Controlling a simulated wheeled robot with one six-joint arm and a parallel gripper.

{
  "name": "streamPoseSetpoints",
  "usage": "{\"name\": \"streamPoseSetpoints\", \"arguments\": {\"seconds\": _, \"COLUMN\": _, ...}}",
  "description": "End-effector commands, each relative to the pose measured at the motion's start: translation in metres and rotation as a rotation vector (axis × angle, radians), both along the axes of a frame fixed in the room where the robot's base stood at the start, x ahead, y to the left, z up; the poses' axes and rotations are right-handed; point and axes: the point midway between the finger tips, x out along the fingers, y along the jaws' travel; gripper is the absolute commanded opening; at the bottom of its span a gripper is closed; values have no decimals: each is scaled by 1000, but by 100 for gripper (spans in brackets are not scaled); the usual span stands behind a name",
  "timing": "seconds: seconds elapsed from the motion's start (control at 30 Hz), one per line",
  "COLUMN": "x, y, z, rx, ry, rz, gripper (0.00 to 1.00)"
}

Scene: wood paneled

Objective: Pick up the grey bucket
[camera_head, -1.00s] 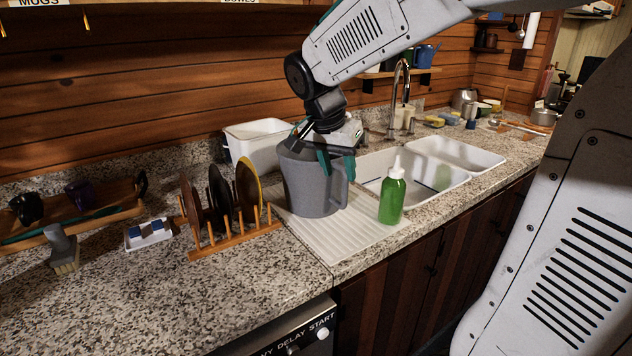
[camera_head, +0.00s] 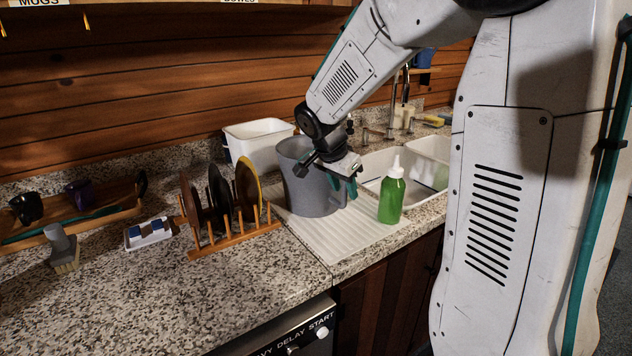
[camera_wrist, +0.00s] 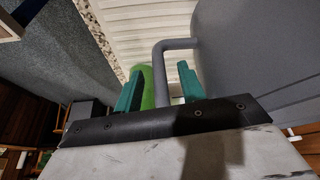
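The grey bucket (camera_head: 303,196) stands upright on the white ribbed drainboard (camera_head: 338,238). My gripper (camera_head: 343,187) is low at the bucket's right side and hides its handle in the head view. In the wrist view the bucket's wall (camera_wrist: 250,45) fills the right, and its grey handle (camera_wrist: 162,62) reaches between my two teal fingers (camera_wrist: 160,88).
A green bottle (camera_head: 391,199) with a white nozzle stands just right of my gripper, close to it. A wooden plate rack (camera_head: 240,241) stands left of the bucket. A white tub (camera_head: 258,146) is behind it. The sink (camera_head: 376,162) lies to the right.

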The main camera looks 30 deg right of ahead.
Motion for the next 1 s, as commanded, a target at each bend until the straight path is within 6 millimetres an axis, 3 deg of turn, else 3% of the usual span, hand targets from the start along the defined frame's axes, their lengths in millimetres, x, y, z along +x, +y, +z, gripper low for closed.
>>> {"name": "streamPoseSetpoints", "arguments": {"seconds": 0.13, "x": 0, "y": 0, "z": 0, "rx": 0, "ry": 0, "rz": 0, "gripper": 40}}
{"name": "streamPoseSetpoints", "arguments": {"seconds": 0.3, "x": 0, "y": 0, "z": 1, "rx": 0, "ry": -1, "rz": 1, "gripper": 0}}
{"name": "streamPoseSetpoints", "arguments": {"seconds": 0.73, "x": 1, "y": 0, "z": 6, "rx": -1, "ry": -3, "rz": 1, "gripper": 0}}
{"name": "streamPoseSetpoints", "arguments": {"seconds": 1.0, "x": 1, "y": 0, "z": 35, "rx": -1, "ry": -5, "rz": 1, "gripper": 0}}
